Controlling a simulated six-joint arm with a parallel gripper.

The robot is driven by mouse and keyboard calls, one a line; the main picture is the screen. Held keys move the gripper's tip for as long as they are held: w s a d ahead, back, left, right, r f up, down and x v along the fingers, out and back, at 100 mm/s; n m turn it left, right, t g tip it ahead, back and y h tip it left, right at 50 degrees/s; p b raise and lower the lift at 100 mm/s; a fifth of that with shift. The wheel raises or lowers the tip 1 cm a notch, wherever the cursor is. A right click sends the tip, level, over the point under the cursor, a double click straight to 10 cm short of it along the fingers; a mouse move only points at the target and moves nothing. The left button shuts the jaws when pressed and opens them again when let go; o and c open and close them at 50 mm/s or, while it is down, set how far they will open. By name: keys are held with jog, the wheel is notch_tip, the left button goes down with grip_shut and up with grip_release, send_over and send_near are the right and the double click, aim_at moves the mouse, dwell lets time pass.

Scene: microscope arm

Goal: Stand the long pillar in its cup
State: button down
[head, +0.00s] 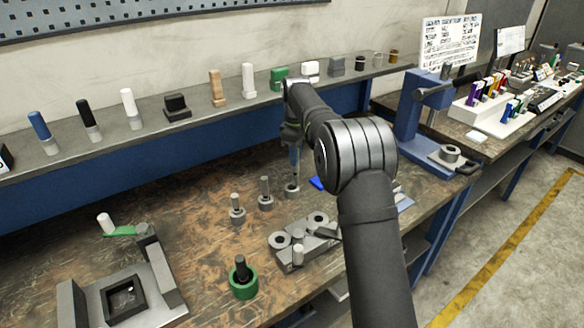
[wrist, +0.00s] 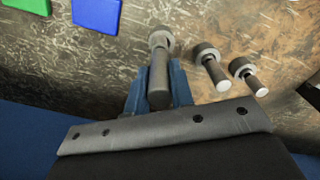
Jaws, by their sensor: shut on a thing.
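A grey pillar (wrist: 159,78) is upright between the blue fingers of my gripper (wrist: 158,88) in the wrist view. My gripper (head: 294,160) is shut on it in the head view, low over the bench at the right end of a short row. The pillar's lower end meets a round grey cup (wrist: 161,38), also visible in the head view (head: 292,191). I cannot tell how deep it sits in the cup. Two other cups hold shorter-looking grey pillars, a middle one (head: 265,195) and a left one (head: 237,211).
A grey block with round holes (head: 280,241) and a green cup with a dark peg (head: 243,281) stand nearer the front. A grey fixture (head: 120,300) is at front left. A blue press (head: 412,135) stands right. A shelf (head: 195,117) with several small parts runs behind.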

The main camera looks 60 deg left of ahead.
jog(key=shift+s+a+f, duration=0.3)
jog(key=shift+s+a, duration=0.05)
jog(key=shift+a, duration=0.1)
jog(key=shift+f, duration=1.95)
jog(key=shift+f, duration=0.15)
jog(key=c, duration=1.3)
grip_release()
jog(key=shift+f, duration=0.1)
jog(key=shift+o, duration=0.2)
notch_tip(320, 180, up, 12)
jog(key=shift+r, duration=0.2)
jog(key=shift+f, duration=0.1)
